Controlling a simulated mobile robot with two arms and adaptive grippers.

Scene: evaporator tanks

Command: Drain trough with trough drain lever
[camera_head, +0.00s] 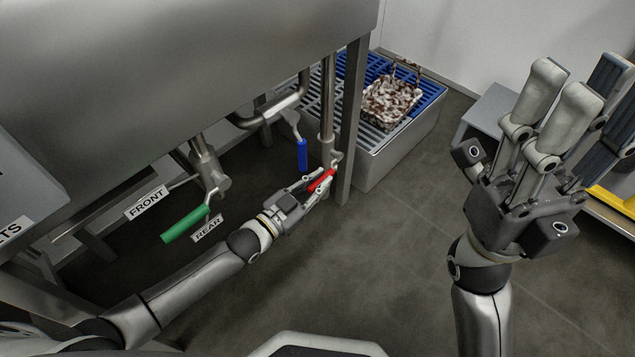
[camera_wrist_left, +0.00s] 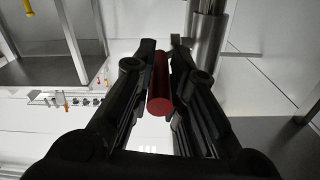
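A red-handled lever (camera_head: 322,180) hangs from a vertical pipe beside the steel leg, under the big steel tank. My left gripper (camera_head: 318,184) is at this lever, with a finger on each side of the handle. In the left wrist view the red handle (camera_wrist_left: 160,85) fills the gap between the fingers, which look closed on it. A green lever (camera_head: 186,224) and a blue lever (camera_head: 302,154) sit on other pipes to its left. No visible label names the trough drain lever. My right gripper (camera_head: 585,88) is raised at the right, fingers apart and empty.
The steel tank (camera_head: 150,70) overhangs the levers. FRONT (camera_head: 147,202) and REAR (camera_head: 207,229) labels are near the green lever. A grey bin (camera_head: 395,155) with a blue grate and a brown-stained basket (camera_head: 391,102) stands behind the leg (camera_head: 350,125). The middle floor (camera_head: 385,250) is clear.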

